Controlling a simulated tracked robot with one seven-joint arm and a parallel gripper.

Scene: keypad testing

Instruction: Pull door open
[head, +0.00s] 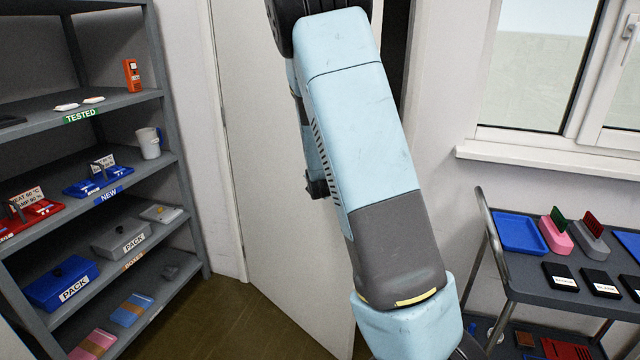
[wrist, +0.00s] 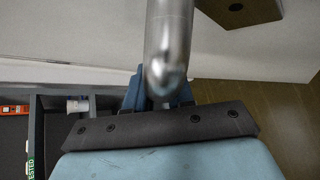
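The white door (head: 265,190) stands behind my arm in the head view. It is ajar, with a dark gap (head: 396,60) along its right edge. The door's metal handle (wrist: 170,45) is a shiny round bar in the wrist view, close to the camera. My gripper (wrist: 158,95) has its blue fingers on either side of the handle and appears shut on it. The handle covers part of the fingers, so the contact itself is hidden. In the head view my arm hides the handle and the gripper.
A grey shelf unit (head: 190,215) with trays, boxes and a mug (head: 148,142) stands left of the door. A cart (head: 545,285) with trays and small devices stands at the right, under the window (head: 540,60). Brown floor (head: 215,320) shows clear before the door.

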